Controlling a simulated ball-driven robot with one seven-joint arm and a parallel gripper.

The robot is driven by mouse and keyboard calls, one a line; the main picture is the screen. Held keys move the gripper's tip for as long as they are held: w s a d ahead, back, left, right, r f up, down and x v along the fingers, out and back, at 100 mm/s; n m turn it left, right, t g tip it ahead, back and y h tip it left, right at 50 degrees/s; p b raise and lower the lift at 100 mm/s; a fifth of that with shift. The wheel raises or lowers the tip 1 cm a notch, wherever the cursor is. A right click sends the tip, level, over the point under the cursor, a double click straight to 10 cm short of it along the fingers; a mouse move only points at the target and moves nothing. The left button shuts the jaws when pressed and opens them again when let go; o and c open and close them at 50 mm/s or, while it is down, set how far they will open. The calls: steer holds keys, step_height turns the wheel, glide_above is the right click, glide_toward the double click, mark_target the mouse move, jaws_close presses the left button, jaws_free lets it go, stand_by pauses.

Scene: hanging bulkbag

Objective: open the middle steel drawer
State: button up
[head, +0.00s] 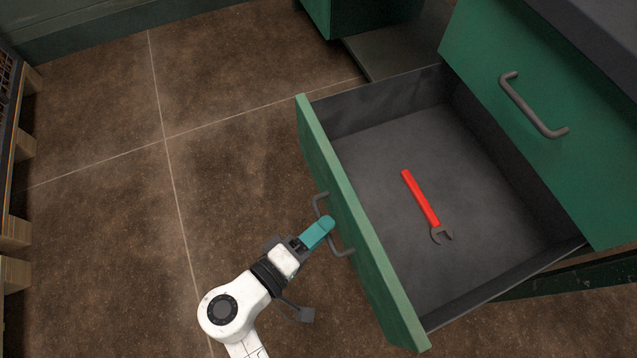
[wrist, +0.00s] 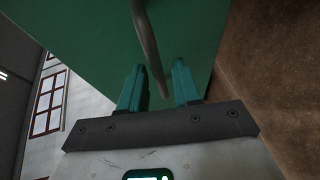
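A steel drawer with a green front (head: 352,215) and a dark grey tray inside (head: 370,150) stands pulled far out of its cabinet. Its grey bar handle (head: 342,250) is on the outer face; a handle bar also shows in the wrist view (wrist: 147,40). My gripper (head: 327,224) is at this handle, with its teal fingers reaching over the bar. In the wrist view my gripper (wrist: 160,75) has its fingers apart, with the bar between them and gaps showing beside it. The head view hides one finger behind the other.
A red wrench (head: 419,198) lies in the open drawer. Above it, another green drawer (head: 590,150) with a grey handle (head: 532,105) is shut. Wooden pallet ends (head: 14,232) line the left edge. The brown tiled floor (head: 95,190) between is clear.

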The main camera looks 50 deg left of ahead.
steer(key=shift+o, duration=0.3)
steer(key=s+r+p, duration=0.2)
steer(key=s+p, duration=0.1)
steer(key=s, duration=0.7)
steer(key=shift+s+d, duration=0.3)
